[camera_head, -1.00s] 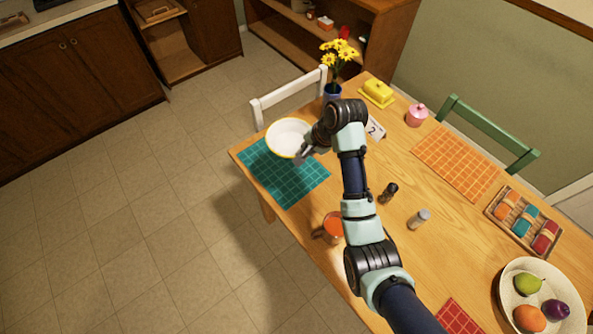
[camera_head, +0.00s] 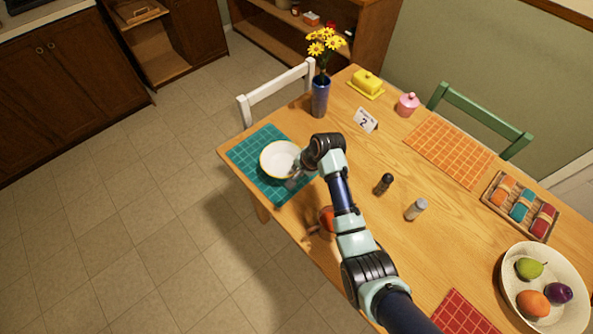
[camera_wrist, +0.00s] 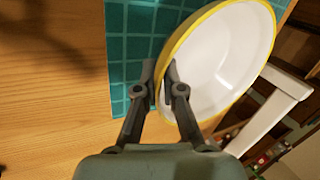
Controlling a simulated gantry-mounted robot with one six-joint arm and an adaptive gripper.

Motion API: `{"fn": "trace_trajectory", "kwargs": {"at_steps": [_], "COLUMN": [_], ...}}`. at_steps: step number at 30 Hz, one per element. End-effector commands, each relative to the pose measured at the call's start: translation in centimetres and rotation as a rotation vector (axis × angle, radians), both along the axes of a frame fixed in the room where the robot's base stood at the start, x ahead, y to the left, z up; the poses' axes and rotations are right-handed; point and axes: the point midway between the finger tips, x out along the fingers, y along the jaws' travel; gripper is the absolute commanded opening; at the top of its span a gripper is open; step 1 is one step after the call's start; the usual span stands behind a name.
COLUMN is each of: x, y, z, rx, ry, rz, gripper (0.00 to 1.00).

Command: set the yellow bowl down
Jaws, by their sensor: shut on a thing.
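The yellow bowl (camera_head: 279,158) is white inside with a yellow rim. In the head view it is over the teal checked placemat (camera_head: 247,152) at the table's left end. My gripper (camera_head: 294,180) is shut on the bowl's near right edge. In the wrist view the bowl (camera_wrist: 225,60) looks tilted in the picture, and my gripper (camera_wrist: 160,75) has its fingers at the rim. The placemat (camera_wrist: 130,45) shows behind it. Whether the bowl's base touches the placemat is hidden.
A blue vase (camera_head: 320,97) of yellow flowers stands behind the bowl. A white chair (camera_head: 275,92) is at the table's far edge. An orange mug (camera_head: 326,220) is close to my arm. Dark (camera_head: 383,184) and grey (camera_head: 416,209) shakers stand right of my arm.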

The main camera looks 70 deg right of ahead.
Motion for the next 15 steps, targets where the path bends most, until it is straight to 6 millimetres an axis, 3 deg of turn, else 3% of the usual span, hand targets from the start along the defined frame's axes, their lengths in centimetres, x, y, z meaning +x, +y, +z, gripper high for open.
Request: {"fn": "trace_trajectory", "kwargs": {"at_steps": [5, 10, 15], "x": [0.03, -0.01, -0.01], "y": [-0.02, 0.01, 0.01], "z": [-0.16, -0.25, -0.25], "rx": [0.000, 0.000, 0.001], "ry": [-0.001, 0.000, 0.001], "rz": [0.000, 0.000, 0.000], "gripper": [0.00, 0.30, 0.32]}}
